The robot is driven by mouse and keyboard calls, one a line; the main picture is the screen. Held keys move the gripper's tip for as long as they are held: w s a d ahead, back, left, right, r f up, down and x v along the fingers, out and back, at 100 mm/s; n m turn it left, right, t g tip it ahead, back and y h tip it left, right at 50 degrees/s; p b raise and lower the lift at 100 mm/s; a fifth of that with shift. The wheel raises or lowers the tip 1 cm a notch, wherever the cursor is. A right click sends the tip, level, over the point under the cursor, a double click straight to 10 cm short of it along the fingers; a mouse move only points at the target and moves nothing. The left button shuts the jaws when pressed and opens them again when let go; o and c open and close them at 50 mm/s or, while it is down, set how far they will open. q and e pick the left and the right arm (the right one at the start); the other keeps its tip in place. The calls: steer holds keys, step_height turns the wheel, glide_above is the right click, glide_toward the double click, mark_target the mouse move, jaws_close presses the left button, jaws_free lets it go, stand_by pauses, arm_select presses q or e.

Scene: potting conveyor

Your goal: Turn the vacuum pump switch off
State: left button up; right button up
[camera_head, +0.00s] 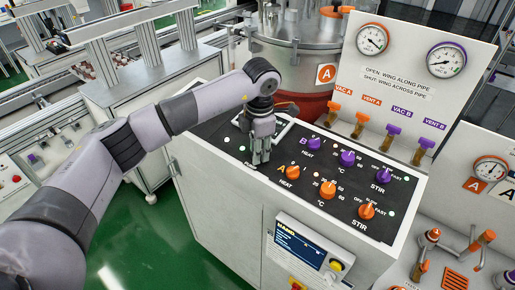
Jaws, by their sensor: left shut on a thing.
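My left gripper (261,157) reaches down onto the left end of the black control panel (335,228). Its fingers are shut on a small control there, which I take to be the vacuum pump switch. The fingers hide that switch, so its position cannot be read. Small pale green lights (226,139) show on the panel beside the gripper. My right gripper is not in view.
Close to the gripper are a purple heat knob (313,144) and an orange heat knob (292,172). Further right are purple and orange temperature and stir knobs. A steel vessel (297,60) stands behind. Gauges and valve levers (361,124) are at the right.

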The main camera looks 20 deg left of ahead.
arm_select(q)
steer(key=shift+c, duration=1.3)
steer(key=shift+f+n+b, duration=0.1)
steer(key=shift+n+b, duration=0.7)
steer(key=shift+b, duration=0.1)
steer(key=n+b, duration=0.2)
steer(key=shift+w+n, duration=0.1)
steer(key=shift+n, duration=0.2)
steer(key=n+h+b, duration=0.1)
steer(key=n+b, duration=0.1)
steer(key=n, duration=0.1)
steer(key=shift+a+n+g, duration=0.1)
steer(key=shift+n+g, duration=0.2)
steer(key=shift+n+h+b, duration=0.3)
steer(key=shift+n+b, duration=0.65)
steer(key=shift+n, duration=1.05)
steer(key=shift+r, duration=0.2)
